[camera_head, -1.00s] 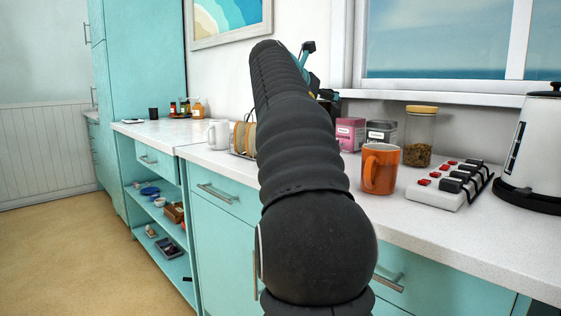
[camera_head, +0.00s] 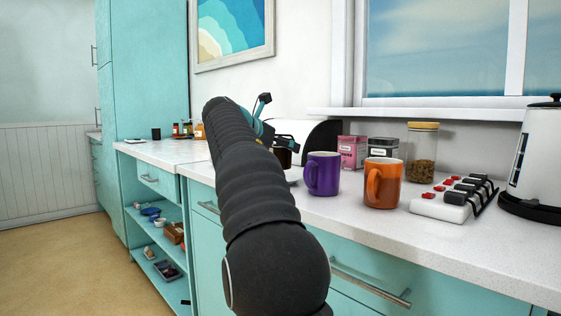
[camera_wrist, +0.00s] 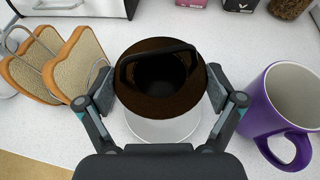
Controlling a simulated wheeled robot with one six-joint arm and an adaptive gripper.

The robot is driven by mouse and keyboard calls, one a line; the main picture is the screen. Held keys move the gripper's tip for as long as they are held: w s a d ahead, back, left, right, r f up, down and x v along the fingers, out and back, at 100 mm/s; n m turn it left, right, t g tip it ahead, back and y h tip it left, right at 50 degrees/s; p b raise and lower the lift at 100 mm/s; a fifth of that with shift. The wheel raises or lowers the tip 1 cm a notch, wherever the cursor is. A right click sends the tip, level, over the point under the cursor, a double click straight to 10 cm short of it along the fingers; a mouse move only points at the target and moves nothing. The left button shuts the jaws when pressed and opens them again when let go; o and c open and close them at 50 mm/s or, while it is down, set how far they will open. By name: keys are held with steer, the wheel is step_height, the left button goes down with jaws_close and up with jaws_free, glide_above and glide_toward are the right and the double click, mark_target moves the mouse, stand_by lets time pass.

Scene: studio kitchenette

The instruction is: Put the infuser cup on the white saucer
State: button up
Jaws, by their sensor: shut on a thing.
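The dark brown infuser cup (camera_wrist: 160,105), with a dark handle loop, is between the two fingers of my gripper (camera_wrist: 160,92) in the wrist view. My gripper is shut on it. The white saucer (camera_wrist: 165,132) shows as a pale disc under the cup, partly hidden by it. I cannot tell whether cup and saucer touch. In the head view my arm hides most of the gripper; a part of the dark cup (camera_head: 284,153) shows beside it, with a grey-white edge (camera_head: 293,175), perhaps the saucer, below.
A purple mug (camera_wrist: 285,105) stands close on the right, also in the head view (camera_head: 322,174). A rack with bread slices (camera_wrist: 35,70) stands close on the left. An orange mug (camera_head: 384,183), tins (camera_head: 352,153), a jar (camera_head: 422,152), a power strip (camera_head: 455,198) and a kettle (camera_head: 535,165) stand farther right.

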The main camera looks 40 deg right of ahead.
mark_target(277, 155)
steer(key=shift+f+b, duration=0.5)
steer(key=shift+f, duration=1)
steer(key=shift+f, duration=0.15)
steer(key=o, duration=0.9)
steer(key=shift+s+a+r, duration=0.1)
steer(key=shift+a+r, duration=0.2)
steer(key=p+v, duration=0.1)
steer(key=v, duration=1)
